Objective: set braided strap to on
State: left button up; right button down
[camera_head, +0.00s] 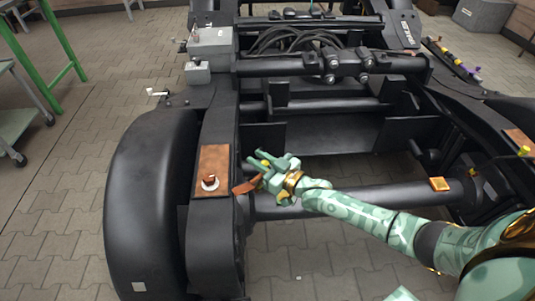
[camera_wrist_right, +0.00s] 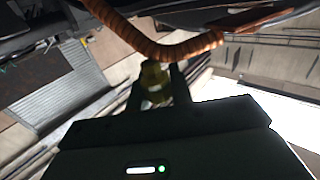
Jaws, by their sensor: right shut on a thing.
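The braided strap is a copper-brown ribbed band; it arcs across the upper part of the right wrist view (camera_wrist_right: 165,48). In the head view a short brown piece of it (camera_head: 246,186) shows beside the right gripper. My right gripper (camera_head: 266,172) is shut on a small yellow piece (camera_wrist_right: 155,80) that appears to belong to the strap. A copper plate (camera_head: 214,160) with a pale round fitting (camera_head: 210,183) lies on the black frame beam, just left of the gripper. The strap's visible end is apart from the fitting. My left gripper is not in view.
The black bogie frame (camera_head: 212,240) and a dark wheel (camera_head: 150,200) stand at the left. A crossbar (camera_head: 385,196) runs under my right arm, with an orange block (camera_head: 439,184) on it. A grey box (camera_head: 210,41) sits at the frame's upper left.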

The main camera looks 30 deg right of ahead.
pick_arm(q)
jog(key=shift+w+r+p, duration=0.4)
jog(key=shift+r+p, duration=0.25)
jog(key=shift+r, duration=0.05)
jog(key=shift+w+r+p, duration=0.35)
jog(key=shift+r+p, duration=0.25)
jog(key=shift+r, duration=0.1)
pick_arm(e)
jog(key=shift+w+a+m+t+h, duration=0.25)
jog(key=shift+a+m+h, duration=0.55)
jog(key=shift+h, duration=0.45)
jog(key=shift+w+a+m+t+h, duration=0.15)
jog(key=shift+w+a+m+h, duration=0.15)
jog(key=shift+a+m+h, duration=0.75)
jog(key=shift+w+a+m+t+h, duration=0.25)
jog(key=shift+a+m+h, duration=0.25)
jog(key=shift+h, duration=1)
jog(key=shift+d, duration=0.1)
jog(key=c, duration=1.2)
grip_release()
jog(key=shift+c, duration=0.2)
